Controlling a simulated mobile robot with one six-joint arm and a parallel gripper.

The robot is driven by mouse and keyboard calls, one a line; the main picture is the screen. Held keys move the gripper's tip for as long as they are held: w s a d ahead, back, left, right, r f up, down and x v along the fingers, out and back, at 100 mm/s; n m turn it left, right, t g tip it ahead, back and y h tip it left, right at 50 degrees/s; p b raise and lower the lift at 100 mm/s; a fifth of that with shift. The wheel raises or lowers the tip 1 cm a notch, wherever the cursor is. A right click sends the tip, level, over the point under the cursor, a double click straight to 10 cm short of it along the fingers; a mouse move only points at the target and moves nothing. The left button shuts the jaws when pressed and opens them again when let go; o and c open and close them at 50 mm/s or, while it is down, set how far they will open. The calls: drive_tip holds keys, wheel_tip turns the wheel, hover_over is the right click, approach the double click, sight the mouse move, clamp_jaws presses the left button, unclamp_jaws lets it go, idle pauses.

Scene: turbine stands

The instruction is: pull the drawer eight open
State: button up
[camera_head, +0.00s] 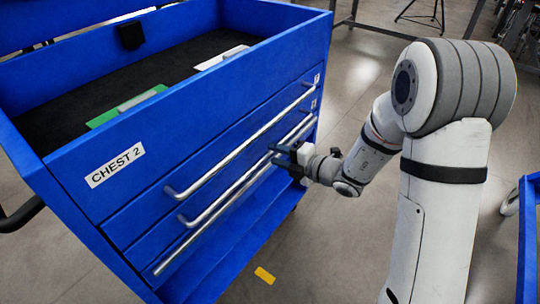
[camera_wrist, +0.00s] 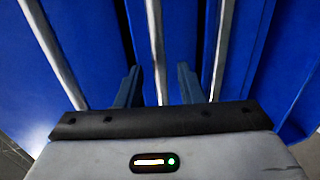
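A blue chest marked "CHEST 2" (camera_head: 115,165) has drawers with long silver bar handles. The small labels (camera_head: 316,79) at the right end of the drawer fronts are too small to read, so I cannot tell which is drawer eight. The drawers look shut in the head view. My gripper (camera_head: 279,156) is at the drawer fronts, right of their middle. In the wrist view its two dark fingers (camera_wrist: 158,82) are apart, one on each side of the middle bar handle (camera_wrist: 155,40). Gaps show between the bar and both fingers.
The chest's open top holds a green item (camera_head: 125,107) and a white item (camera_head: 221,58). Other bar handles run on both sides of my fingers. The floor in front is clear apart from a yellow mark (camera_head: 265,275). A blue edge (camera_head: 530,235) stands at far right.

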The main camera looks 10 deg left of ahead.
sight(272, 153)
drive_tip(key=shift+x, duration=1.55)
drive_tip(key=shift+c, duration=0.2)
clamp_jaws()
